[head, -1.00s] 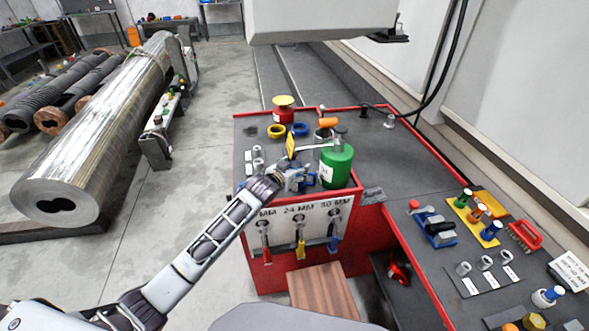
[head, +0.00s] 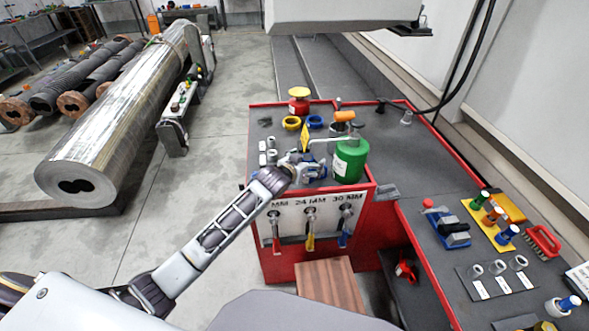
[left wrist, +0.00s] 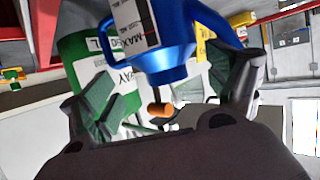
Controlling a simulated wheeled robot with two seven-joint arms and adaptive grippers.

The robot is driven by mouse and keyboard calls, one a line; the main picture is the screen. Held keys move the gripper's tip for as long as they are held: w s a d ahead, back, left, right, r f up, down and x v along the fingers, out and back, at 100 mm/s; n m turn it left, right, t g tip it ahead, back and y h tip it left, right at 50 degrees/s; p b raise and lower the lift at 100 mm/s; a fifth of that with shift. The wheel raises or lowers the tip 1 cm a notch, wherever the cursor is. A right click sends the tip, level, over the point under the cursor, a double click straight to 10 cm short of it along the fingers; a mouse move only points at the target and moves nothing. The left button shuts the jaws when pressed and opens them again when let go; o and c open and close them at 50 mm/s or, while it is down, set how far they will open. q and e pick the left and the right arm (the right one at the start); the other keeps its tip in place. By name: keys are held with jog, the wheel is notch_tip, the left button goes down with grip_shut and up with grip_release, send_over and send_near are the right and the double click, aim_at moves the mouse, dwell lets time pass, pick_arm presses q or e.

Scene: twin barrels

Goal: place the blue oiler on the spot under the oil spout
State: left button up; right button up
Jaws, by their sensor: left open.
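The blue oiler (left wrist: 160,35) has a white label and fills the top middle of the left wrist view. In the head view it is a small blue patch (head: 319,171), mostly hidden by my left gripper (head: 308,172). The gripper is open, with one finger on each side of the oiler in the wrist view. The green oil can (head: 350,161) stands just right of the gripper, and its thin spout (head: 325,140) reaches left above the oiler. The spot under the spout is hidden. I cannot tell whether the oiler rests on the bench top. My right gripper is out of view.
A yellow sign (head: 305,137) stands behind the gripper. Yellow (head: 291,123) and blue (head: 314,121) rings and a red can (head: 299,104) lie further back. The red cabinet's front (head: 282,262) drops below. A lower bench at right holds several tools.

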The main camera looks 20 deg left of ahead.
pick_arm(q)
jog(key=shift+v, duration=0.8)
jog(key=v, duration=0.2)
jog(key=shift+s+a, duration=0.1)
jog(key=shift+s, duration=0.15)
jog(key=v, duration=0.7)
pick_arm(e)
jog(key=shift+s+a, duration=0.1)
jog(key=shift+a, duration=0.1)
pick_arm(q)
jog(key=shift+w, duration=0.1)
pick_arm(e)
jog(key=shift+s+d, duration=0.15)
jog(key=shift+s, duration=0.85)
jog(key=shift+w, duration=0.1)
